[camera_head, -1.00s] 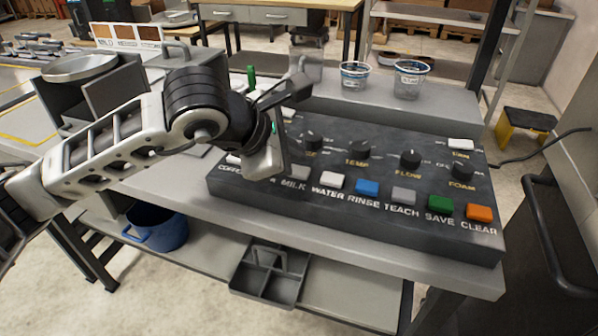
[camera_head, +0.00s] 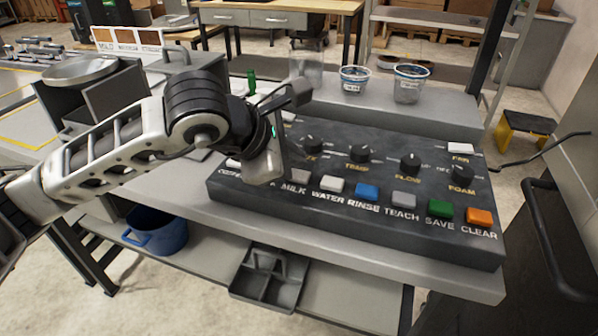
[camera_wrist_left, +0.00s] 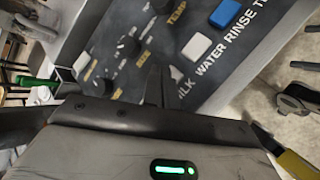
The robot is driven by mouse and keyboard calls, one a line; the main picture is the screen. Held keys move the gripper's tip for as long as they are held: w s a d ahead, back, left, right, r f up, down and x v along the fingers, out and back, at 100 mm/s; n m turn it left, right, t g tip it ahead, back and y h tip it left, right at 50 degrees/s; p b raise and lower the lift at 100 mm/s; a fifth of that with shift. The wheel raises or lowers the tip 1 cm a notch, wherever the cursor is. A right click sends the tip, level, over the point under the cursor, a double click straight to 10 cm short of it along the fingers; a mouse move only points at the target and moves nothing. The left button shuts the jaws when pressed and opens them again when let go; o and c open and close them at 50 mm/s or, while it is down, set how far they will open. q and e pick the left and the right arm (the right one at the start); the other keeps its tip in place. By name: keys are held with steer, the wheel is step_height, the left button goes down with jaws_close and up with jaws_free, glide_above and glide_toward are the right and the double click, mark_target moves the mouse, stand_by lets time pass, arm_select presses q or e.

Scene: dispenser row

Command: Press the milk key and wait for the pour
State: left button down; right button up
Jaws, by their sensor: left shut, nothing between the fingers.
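The dark key panel (camera_head: 330,215) lies on the bench with a row of labelled keys. The pale milk key (camera_head: 299,175) is above the MILK label, just right of my left gripper (camera_head: 283,165) in the head view. The gripper is shut and empty, pointing down at the panel near that key. In the left wrist view, the dark fingers (camera_wrist_left: 155,85) are beside the partly hidden MILK label, and the milk key is mostly covered. I cannot tell whether the fingertips touch it. My right gripper is not in view.
The white water key (camera_head: 332,184) and blue rinse key (camera_head: 367,190) sit to the right, with knobs (camera_head: 358,153) behind. Two clear cups (camera_head: 354,80) (camera_head: 411,84) stand on the raised ledge. A blue bucket (camera_head: 157,232) and grey caddy (camera_head: 268,280) are below.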

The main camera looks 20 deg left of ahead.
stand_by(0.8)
arm_select(q)
steer(key=shift+f+b, duration=0.4)
steer(key=shift+b, duration=0.35)
steer(key=shift+f+b, duration=0.5)
steer(key=shift+b, duration=0.2)
stand_by(0.5)
steer(key=shift+r, duration=0.15)
steer(key=shift+r+p, duration=0.35)
steer(key=shift+r, duration=0.35)
steer(key=shift+r, duration=0.1)
steer(key=shift+r+p, duration=1.4)
steer(key=shift+r, duration=1.1)
